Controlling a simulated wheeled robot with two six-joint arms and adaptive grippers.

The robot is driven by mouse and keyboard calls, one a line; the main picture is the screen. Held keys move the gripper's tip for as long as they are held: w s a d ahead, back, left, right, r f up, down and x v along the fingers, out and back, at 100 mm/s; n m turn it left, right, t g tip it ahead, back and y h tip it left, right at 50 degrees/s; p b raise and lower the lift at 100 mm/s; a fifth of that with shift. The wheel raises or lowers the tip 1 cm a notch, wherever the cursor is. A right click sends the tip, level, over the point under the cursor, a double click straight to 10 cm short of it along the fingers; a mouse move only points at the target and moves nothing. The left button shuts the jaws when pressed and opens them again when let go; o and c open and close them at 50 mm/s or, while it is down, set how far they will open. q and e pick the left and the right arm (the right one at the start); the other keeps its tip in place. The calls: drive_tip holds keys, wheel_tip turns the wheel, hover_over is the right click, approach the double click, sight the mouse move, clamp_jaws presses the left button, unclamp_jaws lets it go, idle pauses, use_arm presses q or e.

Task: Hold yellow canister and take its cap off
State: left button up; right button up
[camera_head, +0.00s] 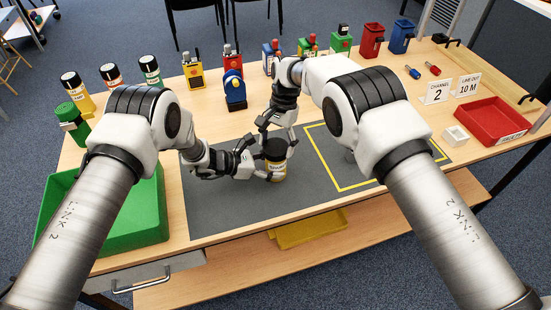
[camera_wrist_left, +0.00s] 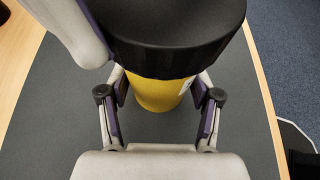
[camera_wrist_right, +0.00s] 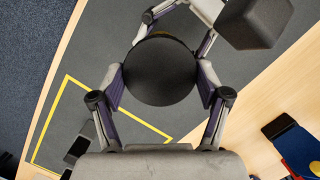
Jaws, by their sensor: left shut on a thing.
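The yellow canister (camera_head: 279,172) stands upright on the grey mat, its black cap (camera_head: 276,149) on top. My left gripper (camera_head: 264,170) is shut on the yellow body, low down; the left wrist view shows its fingers either side of the body (camera_wrist_left: 158,95) below the cap (camera_wrist_left: 180,45). My right gripper (camera_head: 275,140) comes down from above. In the right wrist view its fingers lie on both sides of the round cap (camera_wrist_right: 160,72), very close to its edge; whether they press on it I cannot tell. The cap hides most of the body there.
Several capped canisters (camera_head: 110,75) stand at the back left, and coloured blocks and boxes line the back edge. A green bin (camera_head: 150,222) is at the left, a red tray (camera_head: 493,122) at the right. A yellow-outlined square (camera_head: 340,188) on the mat is beside the canister.

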drive_tip(key=shift+o, duration=0.2)
drive_tip(key=shift+r, duration=0.1)
drive_tip(key=shift+s+a+v, duration=0.1)
drive_tip(key=shift+s+v, duration=0.05)
drive_tip(key=shift+v, duration=0.6)
drive_tip(key=shift+s+a+v, duration=0.1)
drive_tip(key=shift+s+v, duration=0.05)
drive_tip(key=shift+v, duration=0.6)
drive_tip(key=shift+s+a+v, duration=0.1)
drive_tip(key=shift+s+v, duration=0.05)
drive_tip(key=shift+v, duration=0.65)
drive_tip(key=shift+r, duration=0.1)
